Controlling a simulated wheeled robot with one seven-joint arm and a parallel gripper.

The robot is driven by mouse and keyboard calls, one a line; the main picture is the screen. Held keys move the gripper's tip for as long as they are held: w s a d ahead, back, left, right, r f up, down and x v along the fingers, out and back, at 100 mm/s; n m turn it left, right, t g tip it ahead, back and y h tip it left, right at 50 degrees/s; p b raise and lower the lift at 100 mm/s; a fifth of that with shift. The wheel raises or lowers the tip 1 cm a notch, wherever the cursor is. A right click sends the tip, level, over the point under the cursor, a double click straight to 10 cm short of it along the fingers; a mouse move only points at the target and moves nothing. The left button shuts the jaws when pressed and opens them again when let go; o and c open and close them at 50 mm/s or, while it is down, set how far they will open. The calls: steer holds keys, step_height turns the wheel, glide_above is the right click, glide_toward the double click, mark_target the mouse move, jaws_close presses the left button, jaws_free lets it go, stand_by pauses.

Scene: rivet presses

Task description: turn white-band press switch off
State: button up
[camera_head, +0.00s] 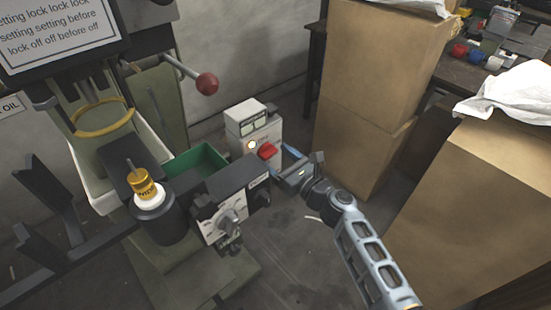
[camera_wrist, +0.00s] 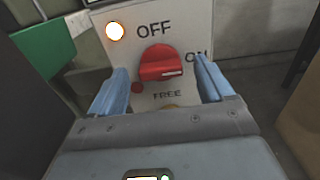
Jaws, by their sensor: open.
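A red rotary knob (camera_wrist: 160,65) sits on a light switch panel (camera_wrist: 190,25) in the wrist view. The panel reads OFF above the knob, ON to its right and FREE below. The knob's white mark is on its right side, toward ON. A round lamp (camera_wrist: 115,32) glows at the panel's upper left. In the head view the same red knob (camera_head: 267,150) is on the front of a switch box (camera_head: 240,130). My gripper (camera_head: 282,161) is open in front of it, with blue fingers left and right of the knob. I cannot tell whether they touch it.
A green press (camera_head: 157,100) with a red-ball lever (camera_head: 207,83) and a yellow band (camera_head: 103,118) stands left. A dark cylinder with a white ring (camera_head: 149,201) and a dial unit (camera_head: 228,214) are nearby. Cardboard boxes (camera_head: 375,80) crowd the right. A green bin (camera_head: 200,160) is left of the switch box.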

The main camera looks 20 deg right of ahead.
steer(key=shift+w+a, duration=0.1)
steer(key=shift+w, duration=0.2)
steer(key=c, duration=1)
steer(key=shift+c, duration=0.2)
